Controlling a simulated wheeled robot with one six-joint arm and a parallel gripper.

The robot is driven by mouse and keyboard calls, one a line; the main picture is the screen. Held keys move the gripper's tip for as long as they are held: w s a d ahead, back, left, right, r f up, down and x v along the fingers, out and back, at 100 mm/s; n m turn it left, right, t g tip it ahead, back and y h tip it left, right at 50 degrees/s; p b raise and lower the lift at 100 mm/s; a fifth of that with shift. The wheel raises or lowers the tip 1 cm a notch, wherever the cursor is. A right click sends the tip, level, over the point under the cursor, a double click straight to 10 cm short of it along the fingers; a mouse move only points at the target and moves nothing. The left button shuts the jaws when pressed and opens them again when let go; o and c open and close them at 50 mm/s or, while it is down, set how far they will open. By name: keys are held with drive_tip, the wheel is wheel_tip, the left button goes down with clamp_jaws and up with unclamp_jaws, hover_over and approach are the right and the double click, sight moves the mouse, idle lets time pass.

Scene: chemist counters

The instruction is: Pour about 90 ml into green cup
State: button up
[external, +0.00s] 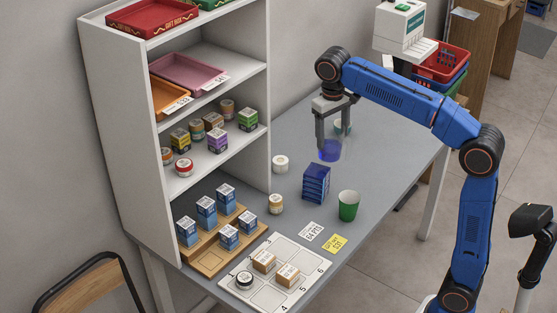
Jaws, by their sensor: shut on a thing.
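The inside of the green cup shows no visible liquid from here.
A teal-marked cup (343,127) stands just behind my gripper. The dark blue box stack (316,183), a white jar (280,163) and a tan jar (276,204) stand nearby. A shelf unit (255,100) bounds the left. The counter's right side (395,150) is free.

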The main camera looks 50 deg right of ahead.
drive_tip(key=s+a+m+y, duration=0.1)
drive_tip(key=s+a+m, duration=0.1)
drive_tip(key=a+m, duration=0.9)
drive_tip(key=s+a+m, duration=0.2)
drive_tip(key=a+m, duration=0.7)
drive_tip(key=m, duration=0.3)
wheel_tip(320, 180, down, 12)
drive_tip(key=shift+w+d, duration=0.15)
drive_tip(key=shift+d, duration=0.05)
idle(0.4)
